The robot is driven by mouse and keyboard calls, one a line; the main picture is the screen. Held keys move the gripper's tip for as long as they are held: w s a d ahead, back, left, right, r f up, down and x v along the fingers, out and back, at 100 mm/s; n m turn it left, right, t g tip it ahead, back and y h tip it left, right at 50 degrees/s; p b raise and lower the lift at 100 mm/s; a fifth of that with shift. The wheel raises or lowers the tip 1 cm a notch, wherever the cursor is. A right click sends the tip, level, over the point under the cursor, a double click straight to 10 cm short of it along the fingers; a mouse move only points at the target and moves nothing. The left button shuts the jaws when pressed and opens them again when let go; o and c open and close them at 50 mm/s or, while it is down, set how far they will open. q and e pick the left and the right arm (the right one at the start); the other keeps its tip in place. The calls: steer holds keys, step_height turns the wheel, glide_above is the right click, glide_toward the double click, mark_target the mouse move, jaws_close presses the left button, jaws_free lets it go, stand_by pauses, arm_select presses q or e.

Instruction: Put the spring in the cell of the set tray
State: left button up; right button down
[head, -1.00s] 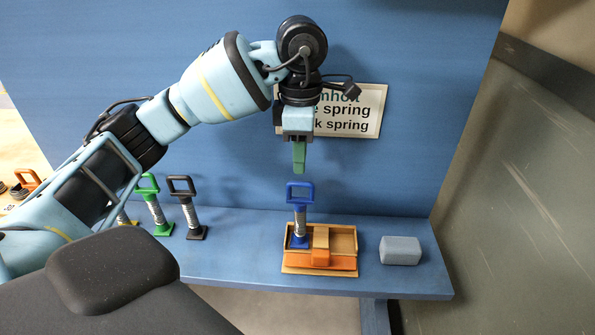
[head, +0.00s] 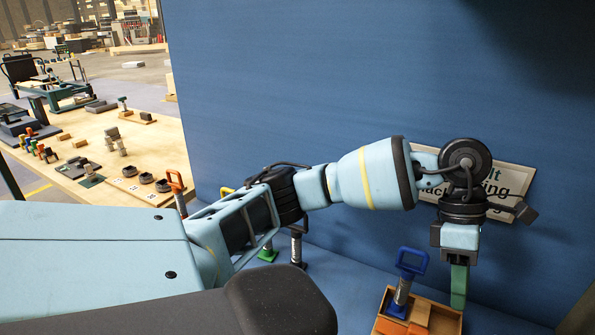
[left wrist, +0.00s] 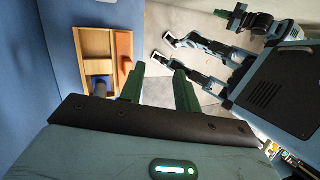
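The spring with the blue loop handle (head: 411,262) stands upright in the left part of the wooden set tray (head: 448,317), beside an orange block (head: 394,326). The tray is cut off by the lower edge of the head view. My left gripper (head: 458,300) points down just right of the blue handle in the picture, seen edge-on and apart from it. In the left wrist view its two green fingers (left wrist: 158,70) are spread with nothing between them. The tray (left wrist: 95,42) lies left of them there, with its orange block (left wrist: 124,48). My right gripper (left wrist: 228,15) seems to show small at the top right.
More springs with green (head: 268,255) and black (head: 298,232) handles stand on the blue shelf, partly behind my left arm. A blue wall panel (head: 290,80) with a sign (head: 515,180) rises close behind. A wooden table (head: 110,150) with small parts lies at the left.

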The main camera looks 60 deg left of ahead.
arm_select(q)
steer(key=s+d+f+n+h, duration=0.1)
steer(key=s+d+n+h, duration=0.35)
steer(key=d+h, duration=0.35)
steer(key=s+d+f+n+h, duration=0.1)
steer(key=s+d+n+h, duration=0.35)
steer(key=d+h, duration=0.4)
steer(key=a+f+n+t+y, duration=0.6)
steer(key=f+n+t, duration=0.4)
steer(key=n, duration=0.5)
steer(key=a+f+n+t+y, duration=0.5)
steer(key=f+n+t+y, duration=0.3)
steer(key=f+n, duration=0.5)
steer(key=s+a+f+n+g+y, duration=0.2)
steer(key=s+a+f+n+g, duration=0.1)
steer(key=s+f, duration=0.4)
steer(key=s+a+f+n+g+y, duration=0.3)
steer(key=s+f+n, duration=0.4)
steer(key=s, duration=0.6)
steer(key=shift+s+a+f+g, duration=0.15)
steer(key=shift+a+g, duration=0.05)
steer(key=shift+g, duration=0.7)
